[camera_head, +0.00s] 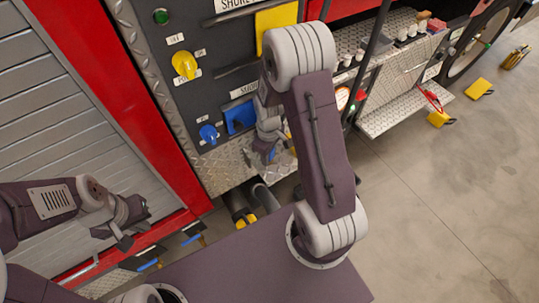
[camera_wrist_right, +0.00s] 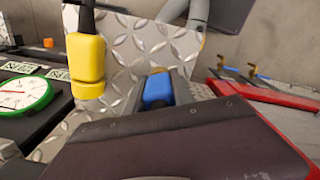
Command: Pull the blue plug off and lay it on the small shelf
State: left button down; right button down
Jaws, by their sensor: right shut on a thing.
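My right gripper (camera_head: 271,150) is shut on the blue plug (camera_wrist_right: 158,90), which sits between the fingers in the right wrist view. A bit of blue also shows at the fingertips in the head view. The plug is in front of and below the open blue cover (camera_head: 238,118) on the panel, apart from it. The small diamond-plate shelf (camera_head: 228,165) lies below the panel; it also fills the back of the right wrist view (camera_wrist_right: 130,45). I cannot tell whether the plug touches it. My left gripper (camera_head: 124,222) is open and empty at the lower left.
A yellow plug (camera_wrist_right: 87,65) is close beside the blue plug in the right wrist view. A yellow lever (camera_head: 184,65) and a blue lever (camera_head: 208,133) stick out of the panel. A yellow cover (camera_head: 275,22) is above.

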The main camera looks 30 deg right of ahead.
jog(key=c, duration=1)
grip_release()
notch_tip(320, 180, up, 9)
jog(key=shift+p, duration=0.7)
jog(key=s+a+r+m+t, duration=0.1)
jog(key=s+a+r+m, duration=0.1)
jog(key=s+a+m, duration=0.2)
jog(key=s+m, duration=0.2)
jog(key=s, duration=0.2)
jog(key=shift+s+a, duration=0.15)
jog(key=shift+a, duration=0.25)
